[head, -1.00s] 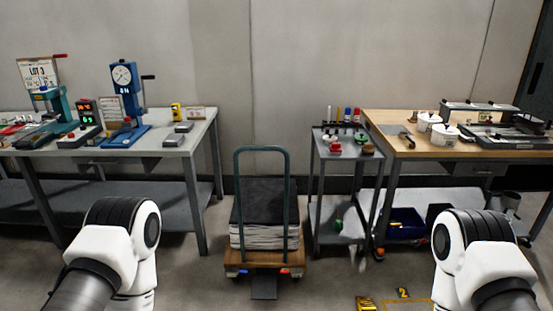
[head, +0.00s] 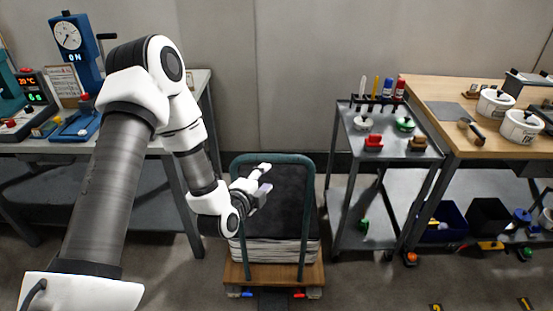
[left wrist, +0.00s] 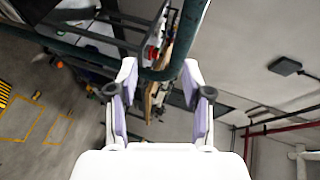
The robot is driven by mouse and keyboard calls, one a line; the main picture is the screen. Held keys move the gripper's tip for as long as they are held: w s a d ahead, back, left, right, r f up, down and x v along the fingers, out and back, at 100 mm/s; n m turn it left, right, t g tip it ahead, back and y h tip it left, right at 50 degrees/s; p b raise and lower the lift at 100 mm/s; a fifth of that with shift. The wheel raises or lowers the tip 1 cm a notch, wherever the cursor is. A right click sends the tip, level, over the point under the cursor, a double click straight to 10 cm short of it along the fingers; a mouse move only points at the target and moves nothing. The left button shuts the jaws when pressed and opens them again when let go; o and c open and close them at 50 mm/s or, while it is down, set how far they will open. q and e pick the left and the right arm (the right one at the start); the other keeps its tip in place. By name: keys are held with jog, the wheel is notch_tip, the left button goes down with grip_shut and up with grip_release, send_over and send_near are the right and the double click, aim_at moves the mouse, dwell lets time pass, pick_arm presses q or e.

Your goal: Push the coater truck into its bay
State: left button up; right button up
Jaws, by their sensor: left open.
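The coater truck (head: 236,272) is a low wooden-decked cart with a green tube handle (head: 271,159) and a stack of pale sheets under a dark top (head: 290,195). It stands on the floor between the two benches. My left gripper (head: 265,178) is open at the handle's upper part in the head view. In the left wrist view, the handle bar (left wrist: 158,74) crosses between or just beyond the open fingers; contact is unclear. Yellow floor markings (left wrist: 5,95) show at the left there, and small yellow pieces (head: 436,307) at the head view's bottom right. My right gripper is out of view.
A grey tool cart (head: 345,125) stands right of the truck, beside a wood-topped bench (head: 435,95) with white pots. A grey bench (head: 150,147) with gauges is at left. The wall is behind. Bare floor lies right of the truck's front.

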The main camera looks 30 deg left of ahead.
aim_at(272, 160)
pick_arm(q)
jog(key=shift+m+t+y, duration=0.3)
jog(key=shift+m+t, duration=0.1)
jog(key=shift+m, duration=0.1)
jog(key=w, duration=0.2)
jog(key=w+a, duration=0.1)
jog(key=w, duration=0.2)
jog(key=w+a, duration=0.1)
jog(key=w, duration=0.2)
jog(key=shift+r, duration=0.4)
jog(key=shift+c, duration=0.3)
grip_shut()
